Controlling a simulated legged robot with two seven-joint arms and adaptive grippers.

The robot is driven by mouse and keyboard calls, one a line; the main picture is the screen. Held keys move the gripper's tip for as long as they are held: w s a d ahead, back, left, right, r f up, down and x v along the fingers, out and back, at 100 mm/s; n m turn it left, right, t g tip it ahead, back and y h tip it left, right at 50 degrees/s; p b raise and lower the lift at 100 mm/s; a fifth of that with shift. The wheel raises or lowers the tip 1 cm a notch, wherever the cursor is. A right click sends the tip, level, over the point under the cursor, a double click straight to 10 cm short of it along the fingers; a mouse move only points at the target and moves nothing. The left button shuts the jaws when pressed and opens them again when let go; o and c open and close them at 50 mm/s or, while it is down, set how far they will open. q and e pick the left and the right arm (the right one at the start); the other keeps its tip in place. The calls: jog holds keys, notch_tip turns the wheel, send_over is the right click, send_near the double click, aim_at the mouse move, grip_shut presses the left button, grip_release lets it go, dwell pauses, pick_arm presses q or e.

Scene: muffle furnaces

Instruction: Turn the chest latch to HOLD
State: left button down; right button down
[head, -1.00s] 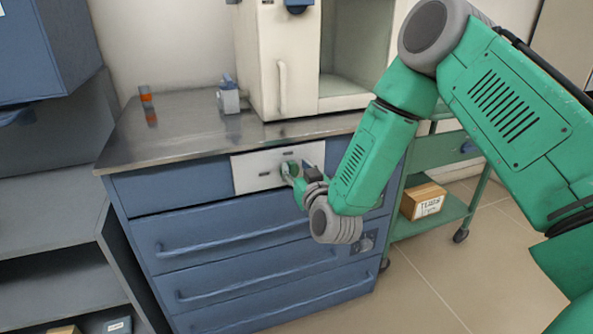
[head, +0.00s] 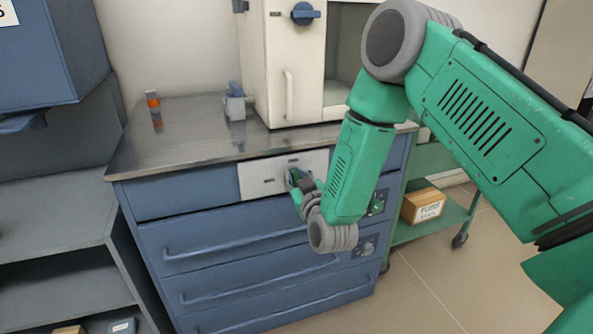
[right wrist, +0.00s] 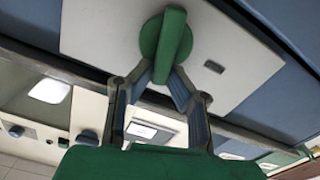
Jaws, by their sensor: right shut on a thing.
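The chest latch is a green knob with a raised bar on a round base. It shows best in the right wrist view (right wrist: 168,40), on a white plate (head: 256,179) at the top of the blue chest. My right gripper (head: 294,178) is at this plate in the head view and hides most of the latch. In the right wrist view its two fingers (right wrist: 165,78) are shut on the near end of the bar, one on each side. The HOLD marking cannot be read. My left gripper is in neither view.
The chest's metal top (head: 190,135) carries a white furnace (head: 285,75), a small grey device (head: 234,103) and an orange-banded vial (head: 153,100). A green cart (head: 440,220) with a box (head: 423,206) stands at right. Dark shelving (head: 60,215) is at left.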

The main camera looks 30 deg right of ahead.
aim_at(283, 179)
jog(key=n+p, duration=0.1)
jog(key=n, duration=0.3)
jog(key=a+f+n+p, duration=0.1)
jog(key=n, duration=0.3)
jog(key=a+f+n+p, duration=0.1)
jog(key=n, duration=0.2)
jog(key=shift+w+f+n+p, duration=0.1)
jog(key=shift+w+n+p, duration=0.05)
jog(key=shift+n+p, duration=0.25)
jog(key=shift+f+n, duration=0.2)
jog(key=shift+n, duration=0.65)
jog(key=shift+f+n, duration=0.2)
jog(key=shift+n, duration=0.65)
jog(key=shift+b, duration=0.3)
jog(key=c, duration=1.5)
grip_release()
jog(key=shift+c, duration=0.2)
jog(key=shift+r, duration=0.1)
